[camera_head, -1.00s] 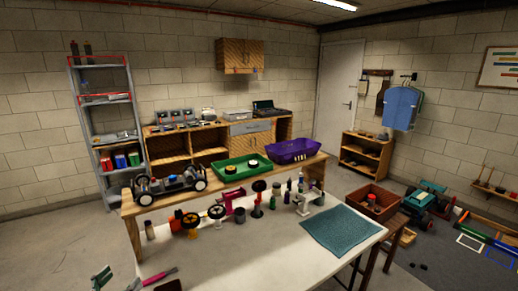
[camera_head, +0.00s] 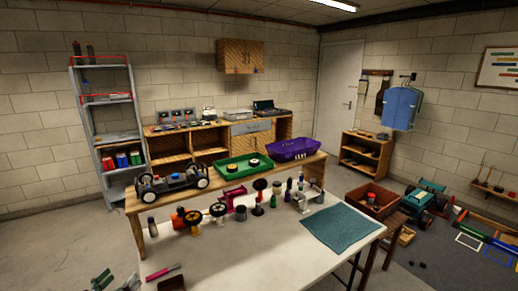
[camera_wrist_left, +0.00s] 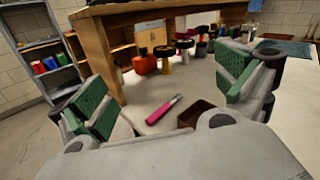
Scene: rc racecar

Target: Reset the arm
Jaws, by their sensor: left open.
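My left gripper (camera_head: 117,284) shows at the bottom left edge of the head view, mostly cut off by the frame. In the left wrist view its two green-padded fingers (camera_wrist_left: 168,98) stand wide apart with nothing between the pads. A pink-handled tool (camera_head: 162,272) lies on the white table (camera_head: 235,258) to the right of the gripper; it also shows beyond the fingers in the wrist view (camera_wrist_left: 163,109). A dark brown box (camera_head: 171,284) lies close to the tool. My right gripper does not show.
A raised wooden shelf carries an RC car chassis (camera_head: 172,182), a green tray (camera_head: 243,178) and a purple bin (camera_head: 293,150). Several wheels, bottles and small parts stand along the table's back. A teal mat (camera_head: 341,228) covers the right end. The table's middle front is clear.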

